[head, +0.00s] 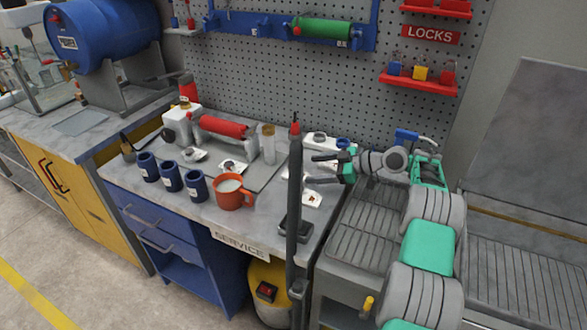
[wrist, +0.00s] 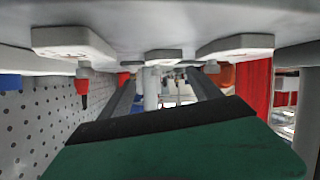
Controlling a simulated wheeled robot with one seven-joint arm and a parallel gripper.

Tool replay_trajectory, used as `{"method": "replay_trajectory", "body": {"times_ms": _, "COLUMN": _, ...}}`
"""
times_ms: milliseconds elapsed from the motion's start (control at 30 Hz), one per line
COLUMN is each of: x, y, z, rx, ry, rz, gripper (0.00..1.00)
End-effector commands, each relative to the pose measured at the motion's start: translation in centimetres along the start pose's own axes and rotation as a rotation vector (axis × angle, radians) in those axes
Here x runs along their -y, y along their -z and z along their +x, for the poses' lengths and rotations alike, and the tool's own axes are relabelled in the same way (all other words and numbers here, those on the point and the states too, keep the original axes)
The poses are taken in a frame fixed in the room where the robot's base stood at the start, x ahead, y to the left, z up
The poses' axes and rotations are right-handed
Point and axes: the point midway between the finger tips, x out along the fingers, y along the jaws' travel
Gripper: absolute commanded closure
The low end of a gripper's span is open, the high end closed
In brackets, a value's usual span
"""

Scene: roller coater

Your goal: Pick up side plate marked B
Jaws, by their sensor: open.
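Small pale plates, each with a metal stub, lie on the service bench (head: 262,212) in the head view: one at the left (head: 194,154), one in the middle (head: 232,167), one at the right (head: 312,198). I cannot read a letter B on any. My gripper (head: 316,169) is open and empty, pointing left above the bench's right end, near the right plate. The wrist view appears upside down, with the bench surface at the top. There my open fingers (wrist: 160,92) reach forward, with pale plates left (wrist: 72,42), middle (wrist: 163,57) and right (wrist: 237,44) beyond or beside them.
A dark upright post (head: 294,200) with a red tip stands close to my fingertips. An orange mug (head: 233,194), several blue cups (head: 171,178) and a red roller (head: 222,127) occupy the bench. A pegboard (head: 265,75) rises behind. A ribbed surface (head: 365,225) lies right.

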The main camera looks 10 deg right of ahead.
Motion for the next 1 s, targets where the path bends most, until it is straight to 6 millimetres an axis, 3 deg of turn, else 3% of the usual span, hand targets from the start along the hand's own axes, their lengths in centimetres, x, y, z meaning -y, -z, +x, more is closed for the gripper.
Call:
{"method": "replay_trajectory", "body": {"times_ms": 267, "x": 0.2, "y": 0.5, "z": 3.3, "rx": 0.0, "ry": 0.002, "rz": 0.001, "gripper": 0.27}}
{"method": "replay_trajectory", "body": {"times_ms": 400, "x": 0.7, "y": 1.5, "z": 5.8, "rx": -0.001, "ry": 0.005, "rz": 0.001, "gripper": 0.27}}
{"method": "replay_trajectory", "body": {"times_ms": 500, "x": 0.7, "y": 1.1, "z": 7.4, "rx": -0.001, "ry": 0.003, "rz": 0.002, "gripper": 0.27}}
{"method": "replay_trajectory", "body": {"times_ms": 767, "x": 0.6, "y": 1.0, "z": 7.9, "rx": -0.001, "ry": 0.002, "rz": 0.0, "gripper": 0.28}}
{"method": "replay_trajectory", "body": {"times_ms": 1000, "x": 0.7, "y": 1.0, "z": 7.9, "rx": -0.001, "ry": 0.003, "rz": -0.001, "gripper": 0.47}}
